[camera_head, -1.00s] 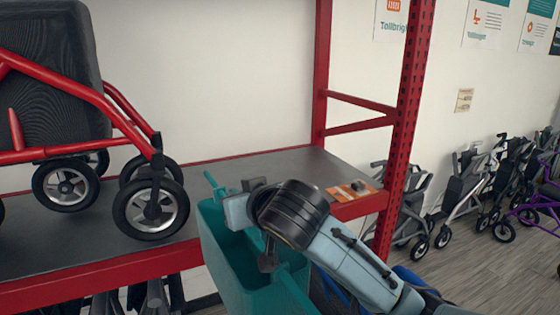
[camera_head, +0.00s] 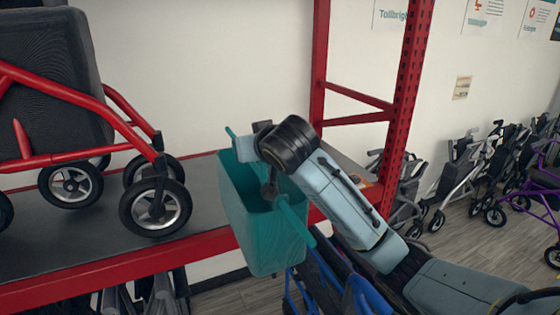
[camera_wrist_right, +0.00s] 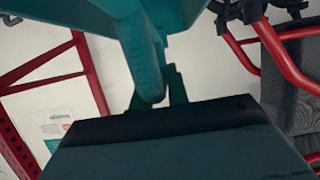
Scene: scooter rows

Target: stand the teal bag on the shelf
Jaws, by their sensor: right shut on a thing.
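The teal bag (camera_head: 248,225) is an open-topped box shape with a long teal bar at its top. It hangs slightly tilted in the head view and covers part of the shelf's red front edge. Its bottom shows lower in the picture than that edge. The shelf (camera_head: 90,247) has a dark grey top. My right gripper (camera_head: 268,172) is shut on the bag near its top bar; the fingertips are mostly hidden. My left gripper is not in view.
A red-framed walker with a grey bag (camera_head: 150,200) stands on the shelf's left part. A red perforated post (camera_head: 405,110) rises at the shelf's right. A blue-framed thing (camera_head: 330,275) is below my arm. Several walkers (camera_head: 470,175) stand on the floor at right.

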